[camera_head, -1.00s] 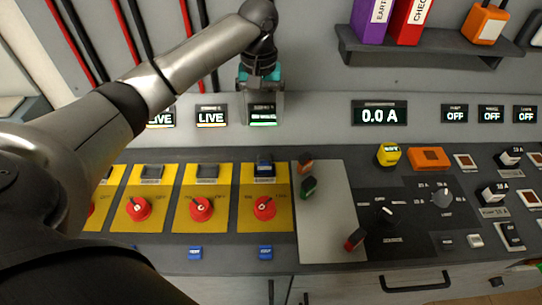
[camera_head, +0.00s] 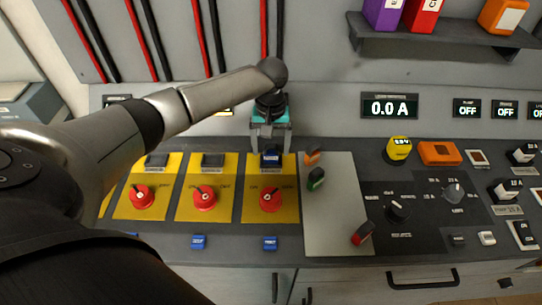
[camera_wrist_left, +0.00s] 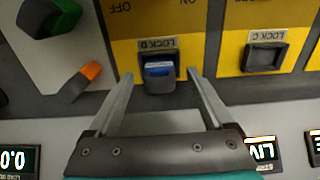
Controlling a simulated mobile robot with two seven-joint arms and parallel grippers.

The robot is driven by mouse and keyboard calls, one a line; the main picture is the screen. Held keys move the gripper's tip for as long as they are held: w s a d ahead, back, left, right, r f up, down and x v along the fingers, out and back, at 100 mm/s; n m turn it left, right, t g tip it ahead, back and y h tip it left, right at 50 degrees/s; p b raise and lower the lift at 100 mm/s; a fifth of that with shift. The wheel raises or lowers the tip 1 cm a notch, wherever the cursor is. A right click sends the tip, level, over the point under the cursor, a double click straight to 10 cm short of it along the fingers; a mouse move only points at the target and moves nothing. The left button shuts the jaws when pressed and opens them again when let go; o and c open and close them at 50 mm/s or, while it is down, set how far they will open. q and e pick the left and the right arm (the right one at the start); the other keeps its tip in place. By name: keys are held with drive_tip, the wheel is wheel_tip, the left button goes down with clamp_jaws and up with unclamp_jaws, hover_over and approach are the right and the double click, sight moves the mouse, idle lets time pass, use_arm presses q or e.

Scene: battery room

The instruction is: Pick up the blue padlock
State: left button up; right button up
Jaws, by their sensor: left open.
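The blue padlock (camera_head: 271,158) sits in the dark holder at the top of the rightmost yellow panel. In the left wrist view the blue padlock (camera_wrist_left: 158,69) shows in the holder marked LOCK D. My left gripper (camera_head: 270,148) is open just above and behind it in the head view. In the left wrist view my two fingers (camera_wrist_left: 160,76) stand apart on either side of the padlock and its holder, with nothing held. Whether the fingers touch it cannot be told. My right gripper is not in view.
Red rotary switches (camera_head: 271,199) sit below on the yellow panels (camera_head: 247,214). To the right, an orange clip (camera_head: 312,157) and a green clip (camera_head: 316,178) lie on a grey plate (camera_head: 335,225). A second holder (camera_wrist_left: 262,58) is beside the padlock's.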

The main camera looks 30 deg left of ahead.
use_arm(q)
drive_tip(key=shift+c, duration=0.2)
clamp_jaws()
idle(0.6)
